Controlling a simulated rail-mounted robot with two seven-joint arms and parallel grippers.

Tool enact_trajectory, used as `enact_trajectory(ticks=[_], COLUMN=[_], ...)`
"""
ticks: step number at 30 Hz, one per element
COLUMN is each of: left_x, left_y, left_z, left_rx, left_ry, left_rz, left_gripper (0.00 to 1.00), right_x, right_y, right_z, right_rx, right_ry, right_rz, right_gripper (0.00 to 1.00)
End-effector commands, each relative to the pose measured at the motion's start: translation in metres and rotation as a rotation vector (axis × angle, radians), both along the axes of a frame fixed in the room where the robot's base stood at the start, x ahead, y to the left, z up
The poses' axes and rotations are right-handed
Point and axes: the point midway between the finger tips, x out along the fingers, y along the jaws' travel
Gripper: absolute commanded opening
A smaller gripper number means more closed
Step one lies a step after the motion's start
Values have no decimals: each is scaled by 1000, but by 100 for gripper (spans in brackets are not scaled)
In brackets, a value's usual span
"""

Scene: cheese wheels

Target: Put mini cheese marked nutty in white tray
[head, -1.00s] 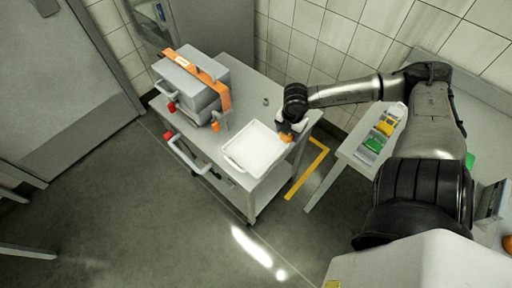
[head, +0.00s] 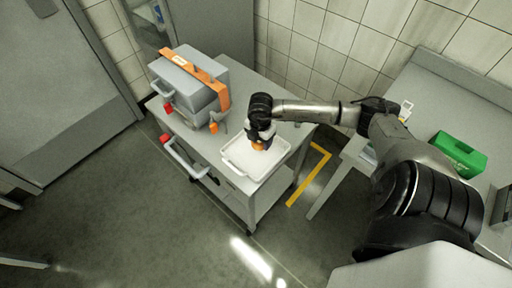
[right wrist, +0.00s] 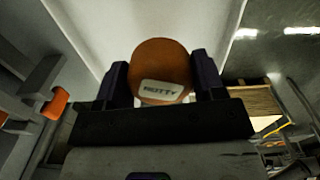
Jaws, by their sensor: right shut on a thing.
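The mini cheese is an orange wheel with a white label reading "NUTTY" (right wrist: 161,66) in the right wrist view. My right gripper (right wrist: 162,80) is shut on it, one finger on each side. In the head view the orange cheese (head: 258,146) shows just below my right gripper (head: 260,140), over the white tray (head: 240,170). The tray lies on the grey cart and looks otherwise empty. I cannot tell whether the cheese touches the tray floor. My left gripper is not in view.
A grey box with an orange strap (head: 190,80) stands on the cart (head: 272,192), left of the tray. A side table at the right holds a green box (head: 459,153). A tiled wall is behind. The floor in front of the cart is clear.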

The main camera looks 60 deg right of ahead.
Motion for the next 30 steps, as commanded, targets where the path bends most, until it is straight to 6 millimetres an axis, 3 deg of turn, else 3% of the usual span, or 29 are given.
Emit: enact_trajectory(ticks=[11, 20, 30], left_x=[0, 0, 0], left_y=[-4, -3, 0], left_z=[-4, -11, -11], left_rx=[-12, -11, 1], left_ry=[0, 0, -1], left_rz=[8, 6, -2], left_gripper=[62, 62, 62], right_x=[13, 12, 12], right_y=[6, 5, 5], right_z=[-13, -47, -49], right_rx=[1, 1, -1], right_ry=[1, 1, 0], right_rz=[0, 0, 1], right_gripper=[37, 37, 37])
